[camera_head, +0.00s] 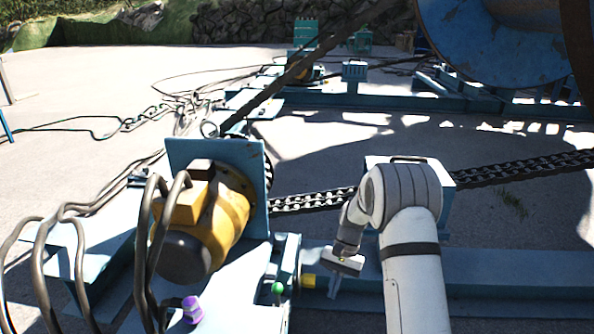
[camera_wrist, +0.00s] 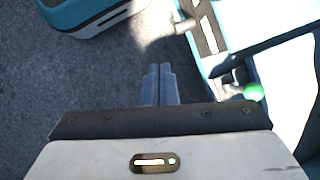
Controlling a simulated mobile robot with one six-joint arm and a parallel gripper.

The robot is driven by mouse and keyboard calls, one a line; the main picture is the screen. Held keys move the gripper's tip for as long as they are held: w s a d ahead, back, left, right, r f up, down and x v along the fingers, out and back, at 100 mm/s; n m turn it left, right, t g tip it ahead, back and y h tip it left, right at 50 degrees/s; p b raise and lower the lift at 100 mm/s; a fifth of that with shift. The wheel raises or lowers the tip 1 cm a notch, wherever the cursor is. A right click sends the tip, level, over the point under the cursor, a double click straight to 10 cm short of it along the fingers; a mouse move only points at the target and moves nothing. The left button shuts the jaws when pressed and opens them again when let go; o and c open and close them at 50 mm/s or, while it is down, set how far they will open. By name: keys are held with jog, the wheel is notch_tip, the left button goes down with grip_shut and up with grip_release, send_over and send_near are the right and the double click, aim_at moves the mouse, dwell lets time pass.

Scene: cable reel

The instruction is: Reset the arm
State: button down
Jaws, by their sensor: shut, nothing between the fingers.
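My gripper (camera_head: 335,284) is at the end of my white and grey arm, right of centre low in the head view. It points down beside a blue steel frame. In the wrist view my gripper (camera_wrist: 159,72) has its two fingers together with nothing between them. Below the fingers, grey ground shows. The fingertips look small in the head view, and their distance to the frame is hard to judge.
A yellow motor (camera_head: 222,212) with thick cables stands left of my gripper. A green knob (camera_head: 278,288) and a yellow part (camera_head: 308,281) are close by on the left. A chain (camera_head: 315,199) runs behind my arm. A large blue reel (camera_head: 480,45) stands at the back right.

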jog(key=s+d+r+n+t+h+p, duration=0.1)
jog(key=s+r+p, duration=0.25)
jog(key=r, duration=0.55)
jog(key=s+d+r+t+p, duration=0.1)
jog(key=s+r+t+p, duration=0.2)
jog(key=r, duration=0.7)
jog(key=s+d+r+n+h+p, duration=0.1)
jog(key=s+r+p, duration=0.3)
jog(key=r, duration=0.5)
jog(key=s+d+r+n+t+h+p, duration=0.1)
jog(key=s+d+r+n+t+p, duration=0.1)
jog(key=s+r+p, duration=0.8)
jog(key=s+r+t, duration=0.1)
jog(key=s+r, duration=0.3)
jog(key=s, duration=0.1)
jog(key=shift+r+t, duration=0.4)
jog(key=shift+f, duration=0.1)
